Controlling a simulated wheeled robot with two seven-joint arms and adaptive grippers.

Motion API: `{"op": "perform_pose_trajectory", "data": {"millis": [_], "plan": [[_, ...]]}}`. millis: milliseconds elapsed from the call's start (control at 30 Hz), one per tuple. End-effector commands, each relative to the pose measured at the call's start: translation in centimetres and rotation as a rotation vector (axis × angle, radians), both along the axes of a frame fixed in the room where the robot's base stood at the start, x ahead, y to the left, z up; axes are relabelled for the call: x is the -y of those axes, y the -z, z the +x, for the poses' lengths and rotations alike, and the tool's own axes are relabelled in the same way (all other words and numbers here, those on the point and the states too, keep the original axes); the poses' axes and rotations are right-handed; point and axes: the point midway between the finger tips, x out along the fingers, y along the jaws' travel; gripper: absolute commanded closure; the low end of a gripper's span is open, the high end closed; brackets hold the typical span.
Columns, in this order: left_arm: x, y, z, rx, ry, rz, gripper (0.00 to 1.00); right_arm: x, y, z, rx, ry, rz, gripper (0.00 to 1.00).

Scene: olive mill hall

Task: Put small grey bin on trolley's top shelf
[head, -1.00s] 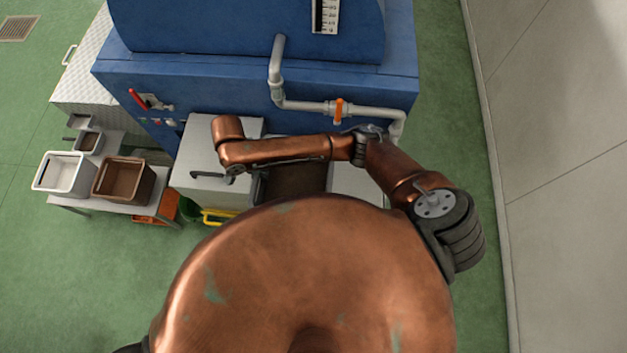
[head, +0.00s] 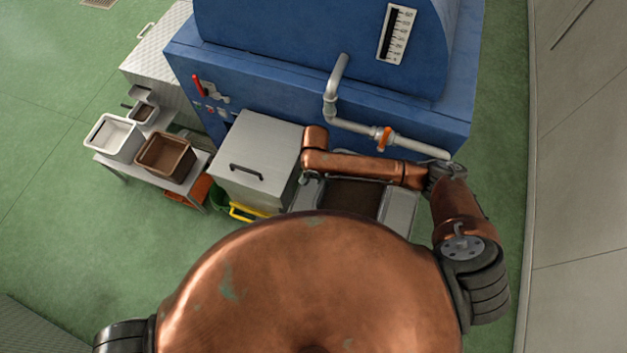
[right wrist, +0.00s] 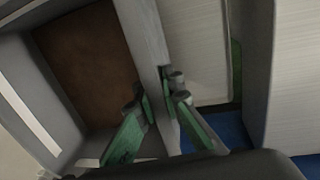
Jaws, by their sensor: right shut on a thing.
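A grey-walled bin (right wrist: 62,92) with a brown inside fills the left of the right wrist view. My right gripper (right wrist: 168,98), with green-padded fingers, is shut on its rim, one finger on each side of the wall. In the head view a grey container (head: 352,198) with a brown inside, apparently this bin, shows under my right forearm, partly hidden by the arm and my body. My right gripper (head: 303,178) is small and dark at its left side. A low metal stand (head: 112,168), perhaps the trolley, is at the left. My left gripper is out of view.
A blue machine (head: 330,95) stands behind. Green floor is clear at left.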

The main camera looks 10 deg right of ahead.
Motion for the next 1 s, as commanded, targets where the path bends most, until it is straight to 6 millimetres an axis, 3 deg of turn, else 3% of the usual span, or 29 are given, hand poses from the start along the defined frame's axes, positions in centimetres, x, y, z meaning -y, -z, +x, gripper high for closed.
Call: {"op": "perform_pose_trajectory", "data": {"millis": [400,633,1000], "plan": [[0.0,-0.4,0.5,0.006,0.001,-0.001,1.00,2.5,2.7,0.4,0.003,0.001,-0.004,1.00],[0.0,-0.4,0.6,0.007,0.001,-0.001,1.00,2.4,5.3,0.5,0.004,0.000,-0.003,1.00],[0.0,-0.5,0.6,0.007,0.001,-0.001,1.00,2.4,5.7,0.4,0.004,-0.001,-0.001,1.00]]}}
